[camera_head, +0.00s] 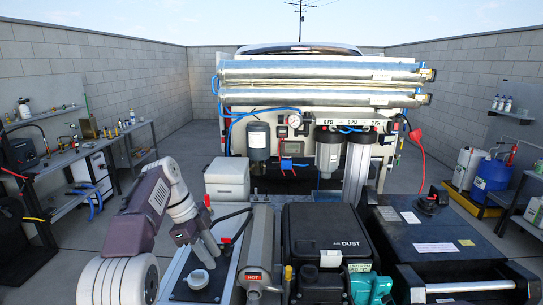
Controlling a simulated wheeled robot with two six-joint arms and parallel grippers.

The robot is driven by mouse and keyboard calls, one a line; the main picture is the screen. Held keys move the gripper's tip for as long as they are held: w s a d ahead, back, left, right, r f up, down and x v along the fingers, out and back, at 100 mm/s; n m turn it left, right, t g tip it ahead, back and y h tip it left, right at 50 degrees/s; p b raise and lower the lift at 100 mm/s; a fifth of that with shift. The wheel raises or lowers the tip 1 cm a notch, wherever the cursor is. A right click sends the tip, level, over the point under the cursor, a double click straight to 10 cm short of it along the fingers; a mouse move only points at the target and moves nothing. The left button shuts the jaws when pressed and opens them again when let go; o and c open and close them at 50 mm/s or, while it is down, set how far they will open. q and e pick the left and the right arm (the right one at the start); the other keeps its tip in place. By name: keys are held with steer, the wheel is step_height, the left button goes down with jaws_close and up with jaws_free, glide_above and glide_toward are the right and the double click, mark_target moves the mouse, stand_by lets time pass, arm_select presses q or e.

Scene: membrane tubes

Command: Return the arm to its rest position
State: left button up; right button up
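My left arm comes in from the lower left, with white and dark purple-grey links bent over at the elbow. My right gripper is not in view. Two long silver membrane tubes (318,72) lie horizontally on the rack at the back, one above the other.
A grey tool marked HOT (258,250) and a black case marked DUST (325,235) stand right of the gripper. A white box (227,180) stands behind it. A teal tool (370,287) and a dark chest (425,235) lie further right. Benches line both walls.

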arm_select(q)
steer(key=s+a+f+n+y+b, duration=0.1)
steer(key=s+f+n+b, duration=0.5)
steer(key=f, duration=1)
steer(key=s+a+f+n+t+y+b, duration=0.1)
steer(key=s+f+n+y+b, duration=0.2)
steer(key=s+f+n+b, duration=0.4)
steer(key=s+f+n, duration=0.6)
steer(key=s+f, duration=0.4)
steer(key=shift+s+n, duration=0.2)
steer(key=shift+n, duration=0.1)
